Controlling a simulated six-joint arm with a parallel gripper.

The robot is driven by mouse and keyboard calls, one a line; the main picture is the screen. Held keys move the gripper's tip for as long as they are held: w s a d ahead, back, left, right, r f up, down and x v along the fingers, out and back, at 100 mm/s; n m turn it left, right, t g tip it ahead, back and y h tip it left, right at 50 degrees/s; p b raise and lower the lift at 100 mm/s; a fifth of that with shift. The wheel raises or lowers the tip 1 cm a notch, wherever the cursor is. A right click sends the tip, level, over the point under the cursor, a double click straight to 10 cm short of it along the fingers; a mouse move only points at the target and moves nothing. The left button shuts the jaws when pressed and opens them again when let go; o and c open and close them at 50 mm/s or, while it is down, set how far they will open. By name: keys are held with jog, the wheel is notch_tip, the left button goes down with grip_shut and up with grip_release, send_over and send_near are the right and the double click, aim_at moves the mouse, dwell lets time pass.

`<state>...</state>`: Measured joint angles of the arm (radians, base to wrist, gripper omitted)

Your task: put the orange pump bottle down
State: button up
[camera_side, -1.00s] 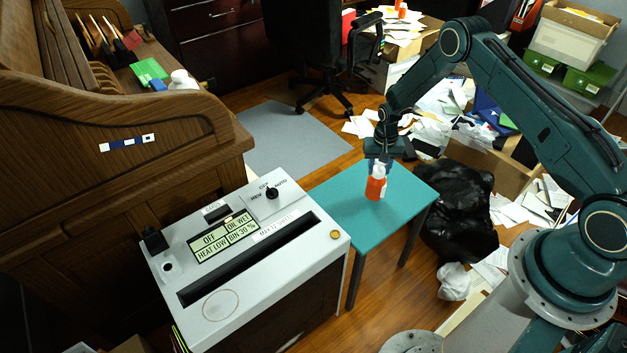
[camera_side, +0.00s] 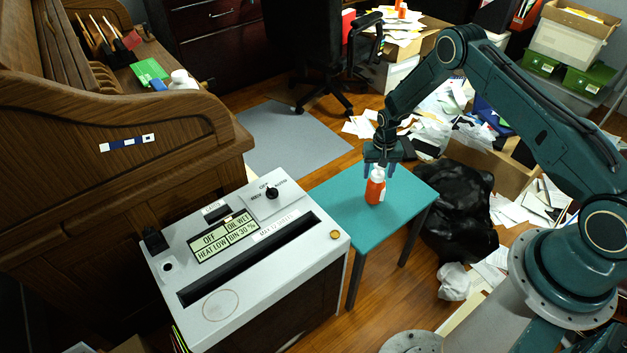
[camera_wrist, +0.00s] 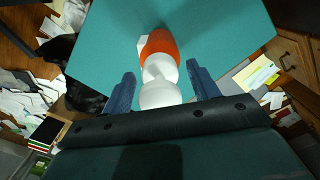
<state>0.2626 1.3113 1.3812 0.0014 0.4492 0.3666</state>
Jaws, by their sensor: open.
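The orange pump bottle (camera_side: 375,188), with a white top and a pale label, stands upright on the small teal table (camera_side: 338,200). In the wrist view the bottle (camera_wrist: 160,44) shows its white top toward me, with the teal tabletop (camera_wrist: 105,40) around it. My gripper (camera_side: 379,170) is right above the bottle, pointing down. In the wrist view my gripper (camera_wrist: 158,80) is open, with one blue finger on each side of the white top and visible gaps between. The bottle's base contact is partly hidden from the wrist view.
A white shredder (camera_side: 250,250) with a control panel stands left of the table. A black bag (camera_side: 462,205) and scattered papers lie on the floor to the right. The tabletop around the bottle is clear.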

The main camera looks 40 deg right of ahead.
jog(key=shift+r, duration=0.15)
jog(key=shift+r, duration=6)
jog(key=s+a+r+n+t, duration=0.1)
jog(key=s+a+r, duration=0.2)
jog(key=r, duration=0.7)
jog(key=s+a+r+n+t, duration=0.1)
jog(key=s+a+r, duration=0.15)
jog(key=r, duration=0.65)
jog(key=s+a+r+n+t, duration=0.15)
jog(key=s+r, duration=0.25)
jog(key=r, duration=0.6)
jog(key=s+a+r+n+t, duration=0.1)
jog(key=s+a+r+n, duration=0.1)
jog(key=s, duration=0.9)
jog(key=s+a+r+n+t, duration=0.1)
jog(key=s+a+r, duration=0.3)
jog(key=s, duration=0.8)
jog(key=shift+s+a+r+n, duration=0.15)
jog(key=shift+a+r+n, duration=0.2)
jog(key=shift+r, duration=0.4)
